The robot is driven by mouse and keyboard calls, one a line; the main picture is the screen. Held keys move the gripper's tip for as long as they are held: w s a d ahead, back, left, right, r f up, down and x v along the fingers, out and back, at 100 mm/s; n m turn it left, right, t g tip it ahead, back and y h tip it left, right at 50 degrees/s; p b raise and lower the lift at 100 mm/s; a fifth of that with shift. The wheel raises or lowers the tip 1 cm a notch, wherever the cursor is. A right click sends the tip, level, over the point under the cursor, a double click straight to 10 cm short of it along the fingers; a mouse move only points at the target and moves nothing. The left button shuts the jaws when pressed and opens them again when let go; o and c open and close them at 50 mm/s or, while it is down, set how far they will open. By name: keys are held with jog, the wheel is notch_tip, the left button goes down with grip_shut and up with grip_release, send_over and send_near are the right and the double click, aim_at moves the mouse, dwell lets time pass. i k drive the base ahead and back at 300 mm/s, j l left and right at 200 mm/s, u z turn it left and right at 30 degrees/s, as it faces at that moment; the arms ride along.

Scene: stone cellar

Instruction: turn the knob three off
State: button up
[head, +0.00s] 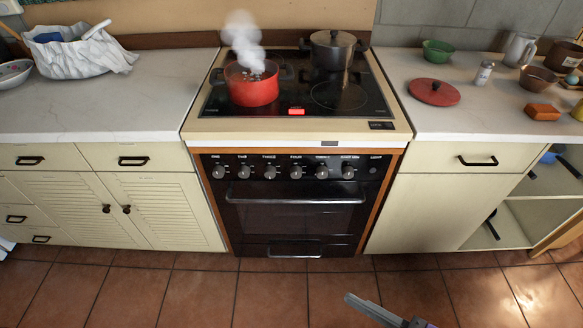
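The stove (290,205) stands in the middle, with a row of several small round knobs under small white labels on its black front panel. Knob three (270,172) is the third from the left, under the label that reads THREE. Its pointer is too small to read surely. A red pot (251,86) steams on the left side of the black glass hob (290,98). A small red patch (296,112) glows at the hob's front. Part of my gripper (372,310) shows at the bottom edge, low in front of the stove and apart from the knobs; its fingers cannot be told apart.
A dark lidded pot (333,48) stands at the back of the hob. The oven handle (295,202) sticks out below the knobs. Counters flank the stove; the right one bears a red lid (434,92) and a green bowl (438,51). The tiled floor (180,290) in front is clear.

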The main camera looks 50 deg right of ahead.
aim_at(270, 171)
jog(key=i+j, duration=0.15)
jog(key=j, duration=0.3)
jog(key=i+j, duration=0.1)
jog(key=j, duration=0.3)
jog(key=i+j+z, duration=0.1)
jog(key=j, duration=0.35)
